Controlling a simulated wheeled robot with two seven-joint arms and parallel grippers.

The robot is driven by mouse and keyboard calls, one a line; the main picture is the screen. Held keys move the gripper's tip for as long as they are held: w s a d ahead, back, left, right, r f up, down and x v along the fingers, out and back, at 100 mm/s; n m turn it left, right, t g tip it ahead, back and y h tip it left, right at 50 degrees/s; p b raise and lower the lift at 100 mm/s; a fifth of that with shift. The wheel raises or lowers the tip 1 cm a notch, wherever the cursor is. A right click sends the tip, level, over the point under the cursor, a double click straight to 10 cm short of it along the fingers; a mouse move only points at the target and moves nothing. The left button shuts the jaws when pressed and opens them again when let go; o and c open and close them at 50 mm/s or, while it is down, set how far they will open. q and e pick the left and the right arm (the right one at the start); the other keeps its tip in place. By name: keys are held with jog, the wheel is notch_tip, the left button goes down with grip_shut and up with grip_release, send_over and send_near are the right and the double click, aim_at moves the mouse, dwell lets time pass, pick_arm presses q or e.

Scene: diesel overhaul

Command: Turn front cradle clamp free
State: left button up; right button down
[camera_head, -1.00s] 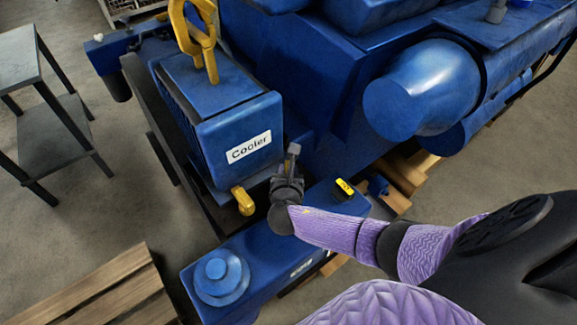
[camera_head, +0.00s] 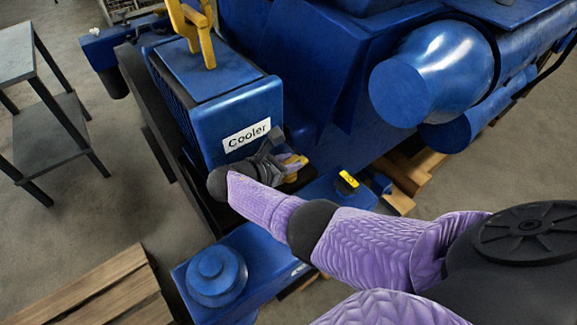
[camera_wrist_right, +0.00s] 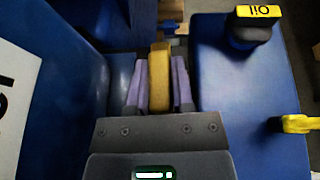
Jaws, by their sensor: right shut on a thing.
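My right gripper (camera_head: 277,163) is at the lower right corner of the blue cooler (camera_head: 215,70), beside its "Cooler" label. It is shut on a yellow bar-shaped piece, taken as the front cradle clamp (camera_head: 295,163). In the right wrist view the same clamp (camera_wrist_right: 159,75) stands upright between the two purple-grey fingers (camera_wrist_right: 159,90). Its lower part is hidden by the gripper, so I cannot tell how far it is turned. A second yellow piece (camera_wrist_right: 300,124) shows at the right edge of the wrist view. My left gripper is not in view.
A blue beam with a round cap (camera_head: 216,270) lies in front. A yellow-topped oil cap (camera_head: 346,181) stands right of my gripper. A yellow lifting hook (camera_head: 203,35) hangs over the cooler. A wooden pallet (camera_head: 100,295) and a grey side table (camera_head: 50,130) stand left, with bare floor between.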

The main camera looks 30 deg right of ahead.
jog(key=shift+m+g+b, duration=0.35)
jog(key=shift+m+g, duration=0.05)
jog(key=shift+g, duration=0.1)
jog(key=shift+c, duration=2.4)
grip_release()
